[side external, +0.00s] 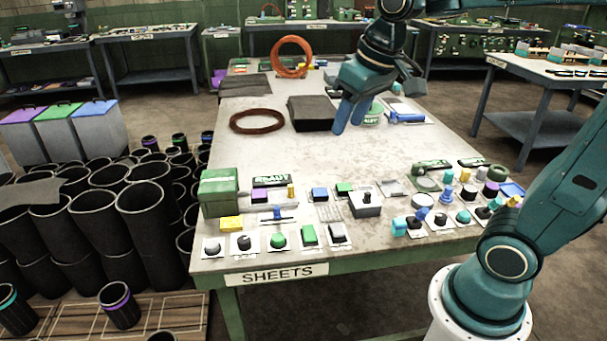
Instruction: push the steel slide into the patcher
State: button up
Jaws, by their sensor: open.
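I cannot tell for sure which part is the patcher or the steel slide. A grey box with a dark knob (366,205) sits among the near parts. A flat grey metal piece (391,187) lies just behind and right of it. A green box (220,193) stands at the near left corner.
The dark sheets (311,112), a brown ring (257,121) and an upright orange ring (292,57) occupy the table's far half. Small colored parts crowd the near end. The table's middle (320,155) is clear. Black sleeves (147,210) stand on the floor at left.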

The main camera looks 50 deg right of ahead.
jog(key=w+d+f+g, duration=0.1)
jog(key=w+d+f, duration=0.15)
jog(key=w, duration=0.55)
jog(key=m+g, duration=0.3)
send_over(291, 185)
notch_tip(291, 185, down, 17)
jog(key=shift+w+r, duration=0.1)
jog(key=shift+r, duration=0.1)
jog(key=shift+f, duration=0.1)
jog(key=shift+f, duration=6.8)
jog(key=shift+c, duration=0.4)
grip_shut()
